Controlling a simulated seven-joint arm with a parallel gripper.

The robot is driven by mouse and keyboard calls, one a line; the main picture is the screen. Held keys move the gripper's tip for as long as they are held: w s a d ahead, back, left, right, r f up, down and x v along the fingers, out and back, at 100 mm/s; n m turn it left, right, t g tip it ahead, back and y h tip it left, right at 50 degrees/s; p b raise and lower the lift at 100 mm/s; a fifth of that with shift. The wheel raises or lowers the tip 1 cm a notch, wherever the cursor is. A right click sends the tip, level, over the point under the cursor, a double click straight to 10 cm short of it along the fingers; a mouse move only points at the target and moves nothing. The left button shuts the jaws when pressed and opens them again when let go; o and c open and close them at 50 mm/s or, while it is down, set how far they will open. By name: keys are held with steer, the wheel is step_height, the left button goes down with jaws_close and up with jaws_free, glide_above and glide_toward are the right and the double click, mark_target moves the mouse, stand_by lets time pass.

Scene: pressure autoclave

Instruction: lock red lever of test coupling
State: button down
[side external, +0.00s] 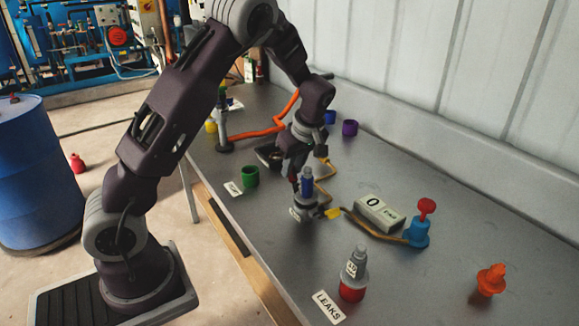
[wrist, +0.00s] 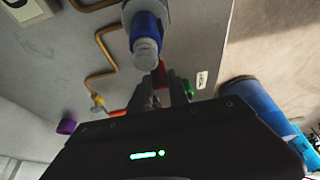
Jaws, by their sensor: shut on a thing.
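The test coupling (side external: 307,187) stands upright on the bench, with a blue body on a grey base. In the wrist view the coupling (wrist: 147,32) shows its blue body and pale grey end. Its red lever (wrist: 160,73) shows between my fingertips; in the side view it is mostly hidden by my fingers. My gripper (side external: 294,172) reaches down beside the coupling, on its left. In the wrist view my gripper (wrist: 162,88) is shut on the red lever. The lever's exact angle is hard to tell.
A grey box reading 0 (side external: 379,214) and a blue valve with a red knob (side external: 418,232) stand to the right. A grey-and-red fitting (side external: 352,285) stands by the LEAKS label (side external: 328,307). A green cup (side external: 250,177) is at left.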

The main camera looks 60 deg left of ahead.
steer(key=shift+d+r, duration=0.1)
steer(key=shift+d, duration=1.5)
steer(key=c, duration=1.3)
jaws_free()
steer(key=shift+o, duration=0.3)
